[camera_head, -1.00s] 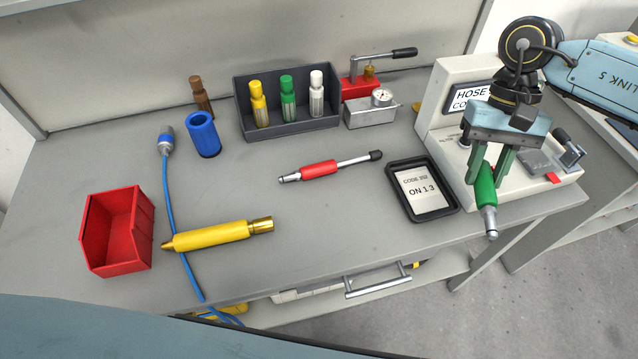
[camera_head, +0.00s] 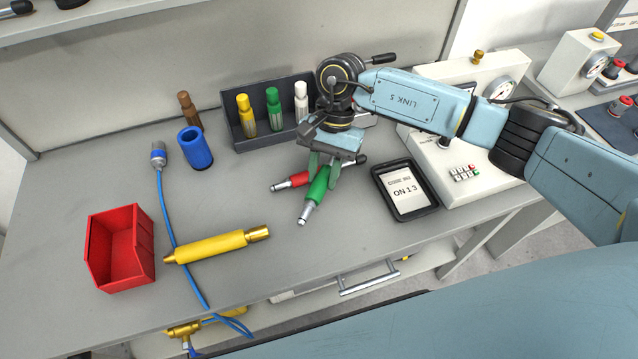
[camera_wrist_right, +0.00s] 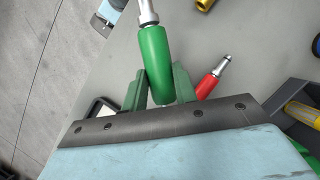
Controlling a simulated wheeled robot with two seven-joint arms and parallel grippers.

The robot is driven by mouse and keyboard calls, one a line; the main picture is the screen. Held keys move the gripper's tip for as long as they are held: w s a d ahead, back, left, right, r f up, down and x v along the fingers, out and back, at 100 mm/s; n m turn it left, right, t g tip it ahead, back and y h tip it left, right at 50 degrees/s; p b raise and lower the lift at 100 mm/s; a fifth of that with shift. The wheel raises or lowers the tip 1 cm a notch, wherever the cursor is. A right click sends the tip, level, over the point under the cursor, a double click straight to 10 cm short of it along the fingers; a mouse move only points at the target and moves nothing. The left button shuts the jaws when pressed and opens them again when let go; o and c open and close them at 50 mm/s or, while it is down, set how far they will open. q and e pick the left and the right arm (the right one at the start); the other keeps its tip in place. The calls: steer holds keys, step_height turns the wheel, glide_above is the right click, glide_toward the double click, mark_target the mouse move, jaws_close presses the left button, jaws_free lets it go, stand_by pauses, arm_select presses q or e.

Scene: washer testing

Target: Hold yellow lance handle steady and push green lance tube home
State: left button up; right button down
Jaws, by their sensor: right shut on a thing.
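The yellow lance handle (camera_head: 218,246) lies on the bench top, its brass end pointing right, across a blue hose. My right gripper (camera_head: 324,180) is shut on the green lance tube (camera_head: 317,188), above the middle of the bench. The tube is tilted, its silver tip toward the front left, and apart from the yellow handle. In the right wrist view the green tube (camera_wrist_right: 156,62) sits between the fingers (camera_wrist_right: 158,90); the brass end of the yellow handle (camera_wrist_right: 204,4) shows at the top edge. My left gripper is not in view.
A red-sleeved lance (camera_head: 292,181) lies behind the green tube. A red bin (camera_head: 105,222), blue hose (camera_head: 169,210), blue cup (camera_head: 195,149) and brown-topped nozzle stand left. A dark rack (camera_head: 240,147) holds bottle-shaped nozzles behind.

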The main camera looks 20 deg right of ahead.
mark_target(318, 192)
steer(key=f+m+t+p, duration=0.1)
steer(key=m, duration=0.1)
steer(key=s+a+f+m+y+p, duration=0.1)
steer(key=m, duration=0.2)
steer(key=f+m+t+p, duration=0.1)
steer(key=m, duration=0.1)
steer(key=shift+s+a+f+m+t+y, duration=0.25)
steer(key=shift+f+m+t+y, duration=0.05)
steer(key=shift+f+m, duration=0.1)
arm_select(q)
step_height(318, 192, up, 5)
arm_select(e)
steer(key=shift+s+d+f+m+t+p, duration=0.1)
steer(key=shift+d+f+m+t+p, duration=0.15)
steer(key=shift+m, duration=0.25)
steer(key=shift+s+f+m+t+p, duration=0.1)
steer(key=shift+f+m+t+p, duration=0.1)
steer(key=shift+f+m, duration=0.25)
steer(key=shift+a+f+b, duration=0.2)
steer(key=shift+f+b, duration=0.95)
steer(key=shift+f, duration=0.45)
step_height(318, 192, down, 3)
steer(key=shift+r+b, duration=0.2)
steer(key=shift+b, duration=1.05)
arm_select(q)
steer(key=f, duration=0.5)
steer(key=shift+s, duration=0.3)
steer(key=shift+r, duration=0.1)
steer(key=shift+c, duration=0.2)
